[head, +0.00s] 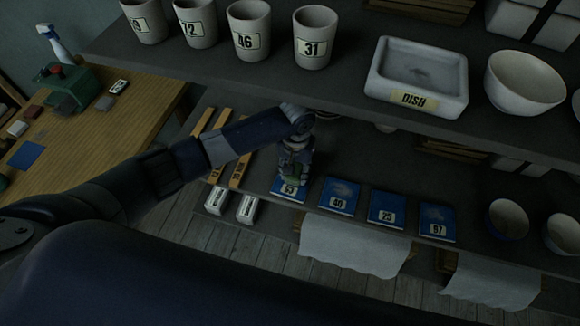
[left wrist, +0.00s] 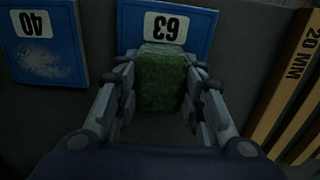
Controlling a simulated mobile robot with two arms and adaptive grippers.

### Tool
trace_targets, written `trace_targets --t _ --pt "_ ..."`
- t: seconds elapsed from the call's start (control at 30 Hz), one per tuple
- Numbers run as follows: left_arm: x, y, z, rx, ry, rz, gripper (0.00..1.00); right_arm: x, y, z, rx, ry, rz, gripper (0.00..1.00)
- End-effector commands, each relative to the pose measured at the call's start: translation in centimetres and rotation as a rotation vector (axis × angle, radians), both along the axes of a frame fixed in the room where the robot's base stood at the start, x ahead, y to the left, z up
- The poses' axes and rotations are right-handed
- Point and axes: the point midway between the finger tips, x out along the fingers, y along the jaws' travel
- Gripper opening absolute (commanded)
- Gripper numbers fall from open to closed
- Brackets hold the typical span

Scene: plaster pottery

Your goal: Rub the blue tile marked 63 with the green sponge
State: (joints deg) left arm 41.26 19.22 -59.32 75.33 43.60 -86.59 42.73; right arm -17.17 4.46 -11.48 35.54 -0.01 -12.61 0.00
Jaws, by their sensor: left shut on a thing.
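The blue tile marked 63 (head: 289,191) lies on the lower shelf at the left end of a row of blue tiles. In the left wrist view the tile marked 63 (left wrist: 201,30) shows at the top, its label upside down. My left gripper (head: 290,178) is over this tile, pointing down. In the left wrist view my left gripper (left wrist: 163,90) is shut on the green sponge (left wrist: 162,78). The sponge's far end overlaps the tile in the picture; whether it touches the tile I cannot tell. My right gripper is not in view.
Tiles marked 40 (head: 340,196), 25 (head: 387,209) and 67 (head: 437,222) lie to the right, with pale smudges. The upper shelf (head: 340,85) hangs above my left arm, holding cups and a dish (head: 418,75). Yellow bars (head: 241,167) lie left of the tile.

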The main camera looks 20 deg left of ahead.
Motion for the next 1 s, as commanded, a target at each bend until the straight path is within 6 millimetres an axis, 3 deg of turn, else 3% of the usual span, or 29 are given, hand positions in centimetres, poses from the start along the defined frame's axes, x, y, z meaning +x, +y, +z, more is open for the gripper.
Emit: trace_targets --t 0.5,1.0 --pt "-0.4 -3.6 -0.3 -0.001 0.001 0.000 0.17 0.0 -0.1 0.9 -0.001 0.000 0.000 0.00" --pt "-0.4 -2.9 0.0 0.000 0.003 0.003 0.17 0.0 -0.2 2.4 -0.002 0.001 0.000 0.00"
